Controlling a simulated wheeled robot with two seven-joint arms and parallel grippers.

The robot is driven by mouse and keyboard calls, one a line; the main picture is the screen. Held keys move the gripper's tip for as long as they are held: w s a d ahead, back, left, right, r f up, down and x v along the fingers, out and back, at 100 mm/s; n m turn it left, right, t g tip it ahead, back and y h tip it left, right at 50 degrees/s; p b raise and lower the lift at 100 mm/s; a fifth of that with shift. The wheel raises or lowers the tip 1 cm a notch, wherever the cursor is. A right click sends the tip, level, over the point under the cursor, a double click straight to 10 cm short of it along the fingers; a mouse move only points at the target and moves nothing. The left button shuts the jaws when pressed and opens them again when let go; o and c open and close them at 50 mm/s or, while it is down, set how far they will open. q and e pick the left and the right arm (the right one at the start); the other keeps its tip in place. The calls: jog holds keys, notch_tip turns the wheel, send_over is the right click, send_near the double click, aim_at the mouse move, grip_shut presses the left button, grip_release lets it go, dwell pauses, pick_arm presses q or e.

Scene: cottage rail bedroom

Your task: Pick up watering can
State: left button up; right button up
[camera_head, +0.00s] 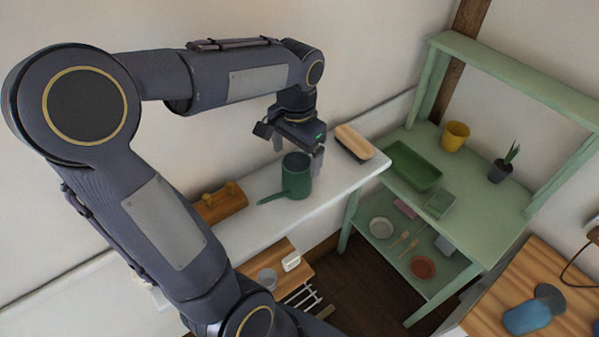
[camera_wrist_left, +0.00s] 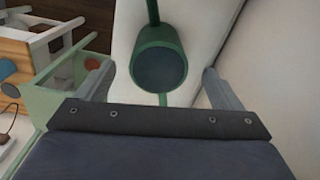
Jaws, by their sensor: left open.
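The green watering can (camera_head: 297,178) stands upright on the white shelf (camera_head: 259,184), its spout pointing to the lower left in the head view. In the left wrist view I look down into the open can (camera_wrist_left: 158,66), which lies between and a little beyond my finger tips. My left gripper (camera_head: 299,147) is open right above the can, fingers pointing down; its two fingers also show in the left wrist view (camera_wrist_left: 154,80), spread apart with nothing between them at the tips. My right gripper is not in view.
A wooden block with knobs (camera_head: 220,203) lies left of the can, and a wooden-topped brush-like object (camera_head: 353,142) lies to its right. A green potting bench (camera_head: 455,185) with a yellow pot (camera_head: 454,136) and a plant (camera_head: 504,165) stands at right.

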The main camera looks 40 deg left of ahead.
aim_at(297, 162)
pick_arm(q)
notch_tip(297, 162, down, 6)
jog(key=shift+w+r, duration=0.1)
jog(key=shift+r, duration=0.15)
jog(key=shift+c, duration=0.3)
jog(key=c, duration=1.2)
jog(key=shift+c, duration=0.4)
jog(key=shift+r, duration=0.2)
